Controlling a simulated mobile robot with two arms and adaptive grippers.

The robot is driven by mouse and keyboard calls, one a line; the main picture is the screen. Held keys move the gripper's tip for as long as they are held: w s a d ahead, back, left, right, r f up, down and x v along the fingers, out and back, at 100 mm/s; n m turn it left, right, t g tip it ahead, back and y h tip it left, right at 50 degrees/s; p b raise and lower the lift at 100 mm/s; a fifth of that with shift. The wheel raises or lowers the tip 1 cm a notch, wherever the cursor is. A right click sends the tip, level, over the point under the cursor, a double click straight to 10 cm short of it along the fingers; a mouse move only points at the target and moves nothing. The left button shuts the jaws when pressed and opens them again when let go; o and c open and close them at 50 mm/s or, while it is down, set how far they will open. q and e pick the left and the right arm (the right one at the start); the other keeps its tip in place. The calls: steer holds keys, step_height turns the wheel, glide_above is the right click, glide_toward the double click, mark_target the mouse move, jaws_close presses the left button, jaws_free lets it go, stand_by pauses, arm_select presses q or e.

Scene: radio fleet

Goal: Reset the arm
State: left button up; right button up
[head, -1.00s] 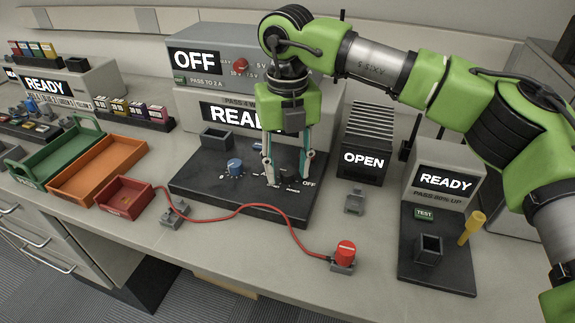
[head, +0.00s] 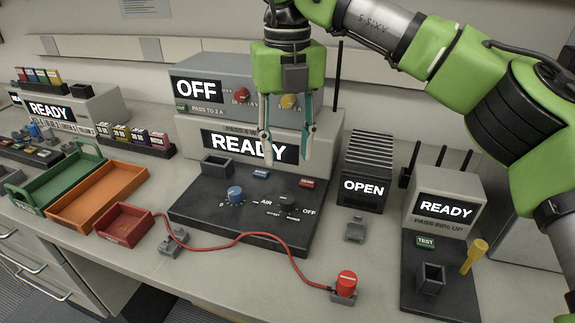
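My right gripper (head: 287,142) hangs from the green arm (head: 440,65) that comes in from the upper right. Its fingers point down, spread apart, with nothing between them. It is above the dark test panel (head: 190,188), in front of the grey unit (head: 325,120) whose display reads READY. Below it on the panel are a blue knob (head: 235,194) and a black knob (head: 287,203), which it does not touch. My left gripper is not in the view.
Green (head: 20,201), orange (head: 58,203) and red (head: 110,236) trays stand at the left. A red cable (head: 240,237) runs to a red plug (head: 346,284) at the front. A unit reading OPEN (head: 364,187) and a tester reading READY (head: 446,210) stand at the right.

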steer(key=shift+r, duration=0.4)
